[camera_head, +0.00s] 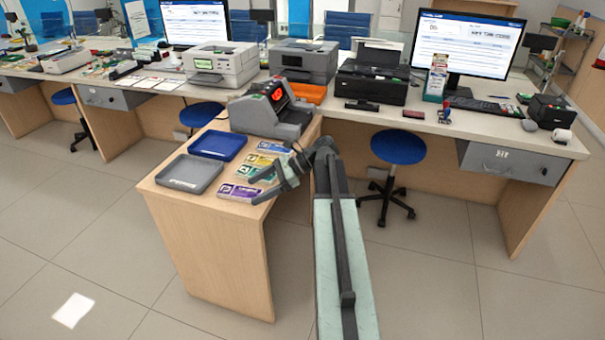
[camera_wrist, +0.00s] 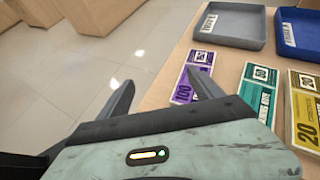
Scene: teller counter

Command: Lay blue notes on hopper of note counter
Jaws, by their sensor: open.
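Banknote stacks lie in a row on the near wooden counter. The wrist view shows a purple stack (camera_wrist: 192,82), a teal-blue stack (camera_wrist: 257,92) and a yellow stack (camera_wrist: 305,112). The grey note counter (camera_head: 270,108), with a red display, stands behind the stacks. My gripper (camera_wrist: 158,82) is open and empty; one finger overlaps the purple stack's near end in the wrist view.
A grey tray (camera_head: 172,183) and a blue tray (camera_head: 202,152) sit left of the stacks. Printers (camera_head: 220,65), a monitor (camera_head: 470,42) and a keyboard line the long counter. A blue stool (camera_head: 398,148) stands right of my arm.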

